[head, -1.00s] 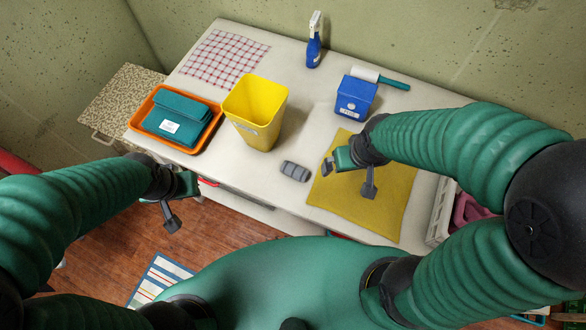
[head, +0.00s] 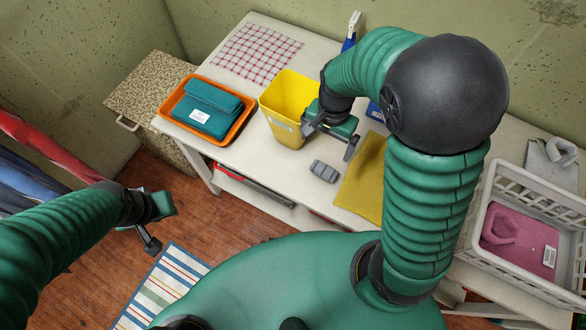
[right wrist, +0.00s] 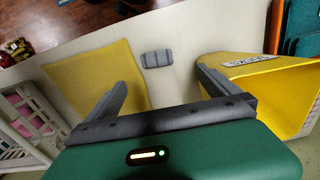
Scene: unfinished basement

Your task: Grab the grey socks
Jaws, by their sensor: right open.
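The grey socks (head: 324,171) lie as a small rolled bundle on the white table, between the yellow bin and the yellow cloth. They also show in the right wrist view (right wrist: 157,58), beyond the fingers and roughly between them. My right gripper (head: 331,141) is open and empty, above the table beside the yellow bin and a little behind the socks, not touching them. My left gripper (head: 157,226) hangs over the floor, left of the table's front edge, with its fingers apart and nothing between them.
The yellow bin (head: 285,96) stands close to my right gripper. A yellow cloth (head: 362,182) lies right of the socks. An orange tray (head: 241,129) holds a teal folded item (head: 201,106). A white basket (head: 485,235) with pink cloth is at the right. Bare table lies around the socks.

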